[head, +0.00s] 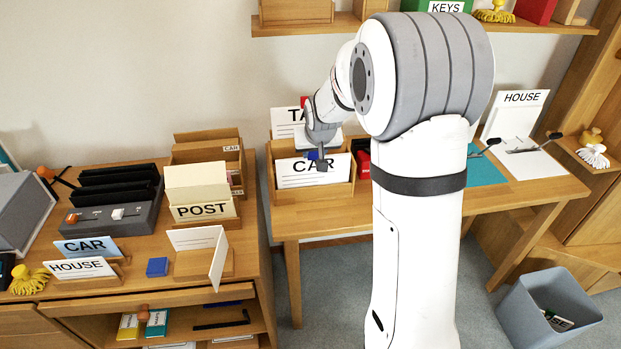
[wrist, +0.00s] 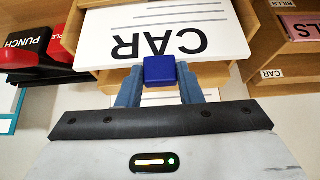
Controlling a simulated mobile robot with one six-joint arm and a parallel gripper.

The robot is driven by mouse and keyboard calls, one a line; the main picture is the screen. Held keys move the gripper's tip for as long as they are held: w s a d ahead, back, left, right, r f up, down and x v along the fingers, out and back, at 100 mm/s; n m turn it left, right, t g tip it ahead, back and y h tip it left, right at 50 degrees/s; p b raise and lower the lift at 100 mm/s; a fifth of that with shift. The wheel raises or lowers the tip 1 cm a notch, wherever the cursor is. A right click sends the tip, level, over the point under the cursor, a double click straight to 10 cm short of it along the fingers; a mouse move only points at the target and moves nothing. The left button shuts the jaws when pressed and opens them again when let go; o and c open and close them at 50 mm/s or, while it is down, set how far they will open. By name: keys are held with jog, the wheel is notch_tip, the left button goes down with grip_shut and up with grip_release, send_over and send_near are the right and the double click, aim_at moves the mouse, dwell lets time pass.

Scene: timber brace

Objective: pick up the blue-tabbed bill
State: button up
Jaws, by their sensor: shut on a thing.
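The blue-tabbed bill (wrist: 200,25) is a white sheet marked CAR, with a blue tab (wrist: 159,70) at its edge. In the head view the bill (head: 335,173) stands in a wooden tray (head: 315,193) on the right desk. My gripper (wrist: 159,82) has its two fingers on either side of the blue tab and is shut on it. In the head view my gripper (head: 319,163) is at the bill's top edge and covers part of it. I cannot tell whether the bill is lifted off the tray floor.
A white sheet reading TA (head: 286,117) stands behind the bill, partly hidden by my arm. A red punch (wrist: 35,45) stands beside the tray. The POST holder (head: 200,211) and a blue block (head: 157,267) are on the left desk. A grey bin (head: 520,315) stands on the floor.

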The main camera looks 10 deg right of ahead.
grip_shut()
jog(key=shift+r, duration=0.25)
jog(key=shift+r+p, duration=0.8)
jog(key=shift+r, duration=0.65)
notch_tip(320, 180, up, 8)
jog(key=p, duration=0.4)
jog(key=shift+p, duration=0.35)
jog(key=shift+s+f, duration=0.1)
jog(key=shift+f, duration=0.1)
dwell(0.3)
